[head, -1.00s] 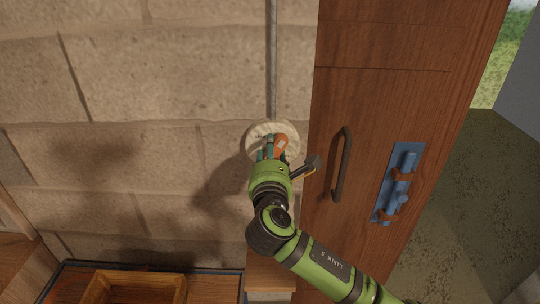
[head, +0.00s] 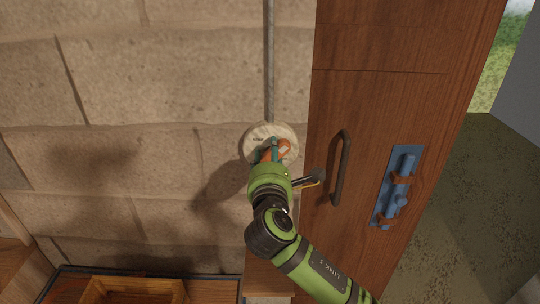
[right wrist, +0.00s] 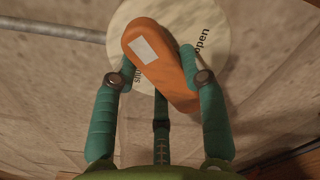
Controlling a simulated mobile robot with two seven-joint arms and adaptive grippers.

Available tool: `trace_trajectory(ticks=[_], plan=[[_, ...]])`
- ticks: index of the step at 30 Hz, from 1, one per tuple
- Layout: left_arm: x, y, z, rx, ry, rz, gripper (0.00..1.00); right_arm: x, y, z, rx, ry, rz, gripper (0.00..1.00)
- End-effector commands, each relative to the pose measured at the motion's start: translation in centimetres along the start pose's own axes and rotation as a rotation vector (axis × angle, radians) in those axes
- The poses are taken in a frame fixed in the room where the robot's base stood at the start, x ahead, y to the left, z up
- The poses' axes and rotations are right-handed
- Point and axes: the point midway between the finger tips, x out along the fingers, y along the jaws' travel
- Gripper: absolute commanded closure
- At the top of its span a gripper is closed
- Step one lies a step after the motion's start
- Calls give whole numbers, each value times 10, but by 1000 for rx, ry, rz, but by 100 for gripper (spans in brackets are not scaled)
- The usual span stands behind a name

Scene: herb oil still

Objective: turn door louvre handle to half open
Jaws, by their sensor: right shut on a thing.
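The louvre handle (head: 284,148) is an orange lever on a round cream dial plate (head: 256,132) on the block wall, left of the wooden door. In the right wrist view the handle (right wrist: 165,68) carries a white patch and lies slantwise across the plate (right wrist: 211,22). The word "open" is readable on the plate; the word "shut" is partly covered by a finger. My right gripper (head: 273,152) is shut on the handle, with its teal fingers (right wrist: 158,60) on either side of it. My left gripper is not in view.
The wooden door (head: 375,100) has a dark pull handle (head: 341,168) close to the right of my right wrist, and a blue bolt (head: 400,185) farther right. A grey pipe (head: 270,60) runs up from the plate. A wooden box (head: 135,285) stands at lower left.

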Motion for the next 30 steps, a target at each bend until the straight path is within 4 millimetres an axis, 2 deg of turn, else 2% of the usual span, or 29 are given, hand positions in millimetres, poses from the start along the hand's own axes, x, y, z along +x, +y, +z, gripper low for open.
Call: trace_trajectory(ticks=[1, 2, 3, 4, 13, 17, 20, 30], plan=[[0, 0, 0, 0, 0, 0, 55, 0, 1, 1, 1, -3, 2, 90], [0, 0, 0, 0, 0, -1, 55, 0, 1, 1, 1, -3, 2, 53], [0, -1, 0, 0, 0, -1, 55, 0, 1, 1, 1, -3, 2, 37], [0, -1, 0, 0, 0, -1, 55, 0, 1, 1, 0, -2, 2, 33], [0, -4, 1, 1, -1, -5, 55, 0, 0, 0, -1, -1, 1, 33], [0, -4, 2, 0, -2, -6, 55, -7, 0, 0, 0, 0, 2, 33], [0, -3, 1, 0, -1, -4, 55, -20, 0, 0, 1, 0, 2, 33], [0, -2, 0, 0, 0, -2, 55, -92, 0, 0, 2, 2, 3, 33]])
